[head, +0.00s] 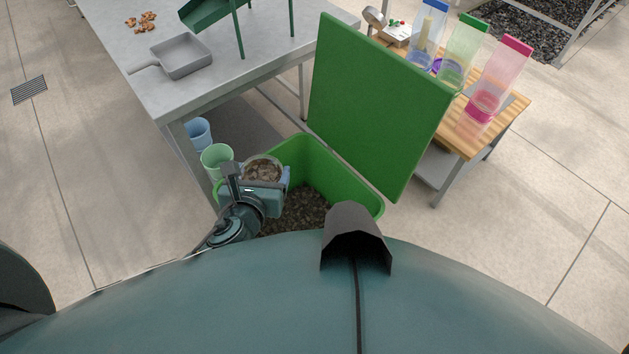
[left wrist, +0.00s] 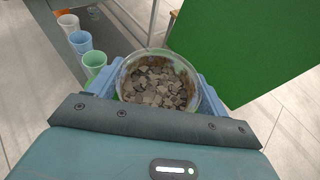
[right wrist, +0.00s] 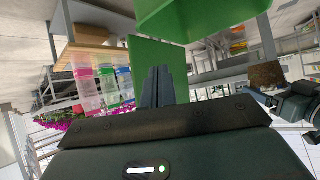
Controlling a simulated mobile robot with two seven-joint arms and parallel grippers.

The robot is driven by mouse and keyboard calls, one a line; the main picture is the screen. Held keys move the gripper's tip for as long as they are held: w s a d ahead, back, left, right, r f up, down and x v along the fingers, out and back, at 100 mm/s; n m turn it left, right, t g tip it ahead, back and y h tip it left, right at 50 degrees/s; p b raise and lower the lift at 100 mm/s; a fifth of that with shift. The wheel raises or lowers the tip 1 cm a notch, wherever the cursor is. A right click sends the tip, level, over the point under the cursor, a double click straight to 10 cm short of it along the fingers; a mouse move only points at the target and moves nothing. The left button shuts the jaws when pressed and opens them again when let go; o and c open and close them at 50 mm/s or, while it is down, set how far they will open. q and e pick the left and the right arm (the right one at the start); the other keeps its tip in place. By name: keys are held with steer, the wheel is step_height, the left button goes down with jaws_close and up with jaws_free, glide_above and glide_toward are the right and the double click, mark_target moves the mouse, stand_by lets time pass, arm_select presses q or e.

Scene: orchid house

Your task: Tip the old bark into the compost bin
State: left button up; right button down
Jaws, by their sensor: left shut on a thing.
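The clear pot (head: 263,157) is full of old brown bark (head: 262,171). My left gripper (head: 260,184) is shut on it, with one finger on each side. The left wrist view shows the pot (left wrist: 122,74) roughly upright, its bark chunks (left wrist: 155,84) still inside. The green compost bin (head: 327,165) stands open, with dark matter (head: 300,208) inside. The pot is above the bin's left part. The bin's green lid (head: 378,105) stands raised on the far right side. My right gripper (right wrist: 157,86) is shut and empty beside the green bin and lid; the head view does not show it.
A grey table (head: 150,85) at the back left holds a grey pan (head: 182,57), a green stand (head: 215,12) and brown pieces (head: 141,22). Cups, one green (head: 215,158) and one blue (head: 199,132), are left of the bin. A wooden-topped bench (head: 512,103) with coloured containers stands right of the lid.

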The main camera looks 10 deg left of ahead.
arm_select(q)
steer(key=w+d+f+n+t+h+b, duration=0.3)
steer(key=f+n+b, duration=1)
steer(key=b, duration=1)
steer(key=shift+w+d+f+h, duration=0.4)
steer(key=shift+w+d+h, duration=0.75)
steer(key=shift+w+h, duration=2.05)
arm_select(e)
step_height(320, 180, down, 10)
steer(key=a+n+t+y, duration=0.1)
steer(key=a+n+t, duration=0.1)
steer(key=a, duration=0.1)
steer(key=shift+w+y, duration=0.2)
steer(key=shift+y, duration=0.2)
arm_select(q)
steer(key=shift+w+y, duration=0.45)
steer(key=shift+y, duration=0.05)
arm_select(e)
steer(key=shift+d+r+t, duration=0.1)
steer(key=shift+d+t, duration=0.05)
steer(key=shift+t, duration=0.15)
